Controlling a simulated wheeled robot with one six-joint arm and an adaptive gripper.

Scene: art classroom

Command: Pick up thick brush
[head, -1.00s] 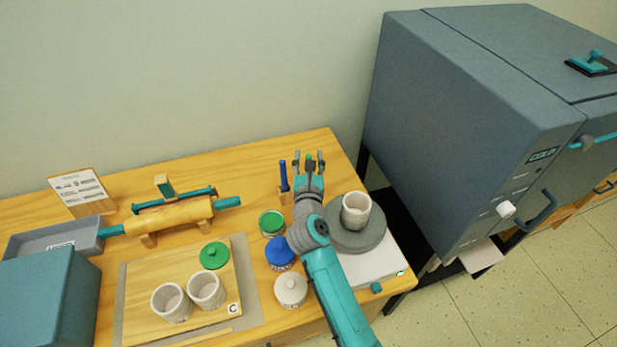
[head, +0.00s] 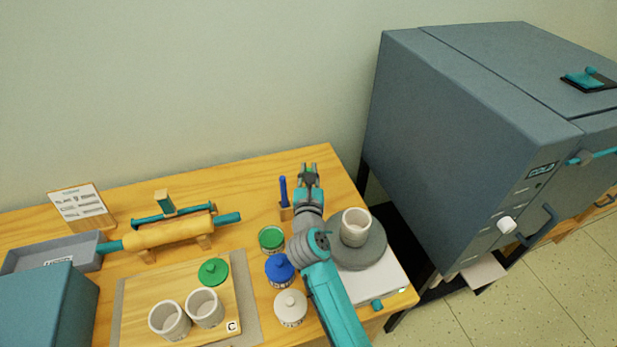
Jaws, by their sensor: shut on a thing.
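My gripper (head: 309,168) is near the back right of the wooden table, its fingers pointing toward the wall. It is shut on a small green-ended thing (head: 309,171), which looks like the thick brush's handle. Only its green end shows between the fingers; the rest is hidden by the gripper. A blue-handled brush (head: 283,189) stands upright in a small wooden holder (head: 286,213) just left of the gripper. My wrist hides the area right of that holder.
Green (head: 271,239), blue (head: 280,270) and white (head: 291,307) jars stand left of my arm. A cup (head: 355,227) sits on a grey wheel (head: 371,250) to the right. A grey kiln (head: 450,140) stands beyond the table's right edge.

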